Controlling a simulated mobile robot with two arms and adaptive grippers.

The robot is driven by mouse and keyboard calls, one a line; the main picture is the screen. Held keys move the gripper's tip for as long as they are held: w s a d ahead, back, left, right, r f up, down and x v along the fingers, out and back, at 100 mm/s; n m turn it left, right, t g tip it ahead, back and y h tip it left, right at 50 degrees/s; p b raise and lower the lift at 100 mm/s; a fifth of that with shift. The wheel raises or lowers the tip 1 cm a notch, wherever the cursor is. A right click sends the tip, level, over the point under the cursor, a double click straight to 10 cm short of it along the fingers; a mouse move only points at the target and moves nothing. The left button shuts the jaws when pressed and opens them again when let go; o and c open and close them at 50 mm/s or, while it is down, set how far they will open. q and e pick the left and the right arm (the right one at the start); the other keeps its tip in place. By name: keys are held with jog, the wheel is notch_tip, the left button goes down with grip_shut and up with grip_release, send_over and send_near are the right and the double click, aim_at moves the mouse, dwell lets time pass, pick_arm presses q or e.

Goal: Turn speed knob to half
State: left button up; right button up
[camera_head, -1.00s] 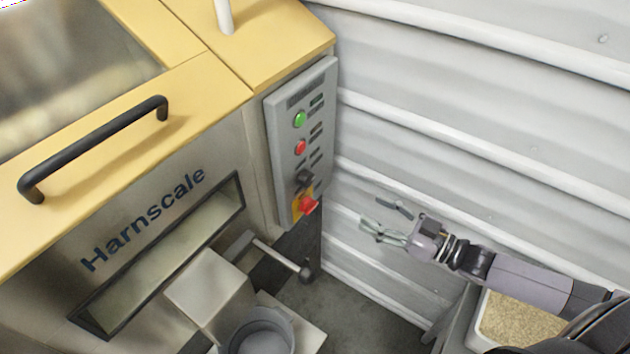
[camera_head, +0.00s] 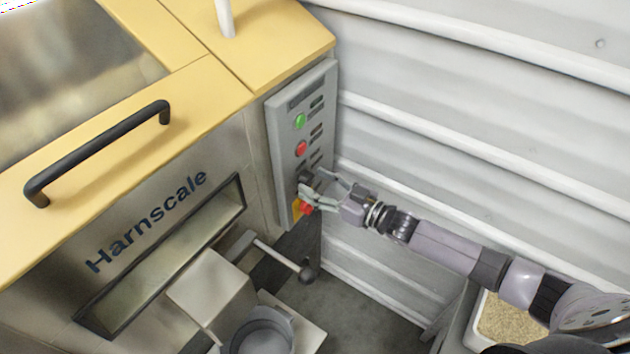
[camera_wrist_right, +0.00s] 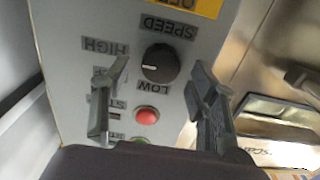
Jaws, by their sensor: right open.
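The black speed knob (camera_wrist_right: 160,62) is on the grey control panel (camera_wrist_right: 75,20), under an inverted SPEED label in the right wrist view. Its white pointer mark is at the picture's left side, toward the HIGH label (camera_wrist_right: 106,46); the LOW label (camera_wrist_right: 153,87) is below the knob. In the head view the knob (camera_head: 305,177) is partly hidden by my right gripper (camera_head: 312,182). The right gripper is open, with its fingers to either side of the knob in the wrist view; contact cannot be told. My left gripper is not in view.
A red emergency stop (camera_head: 306,208) on a yellow plate sits just below the knob. Red (camera_head: 301,148) and green (camera_head: 300,121) buttons are above it. The corrugated wall (camera_head: 460,110) is close on the right. A lever with a ball end (camera_head: 307,273) sticks out below.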

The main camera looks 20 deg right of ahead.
jog(key=shift+w+a, duration=0.3)
jog(key=shift+w, duration=0.1)
jog(key=c, duration=1.2)
jog(key=shift+o, duration=0.2)
jog(key=n, duration=0.4)
jog(key=shift+s, duration=0.1)
jog(key=shift+a+f+n+b, duration=0.1)
jog(key=shift+n+b, duration=0.45)
jog(key=shift+n, duration=1.85)
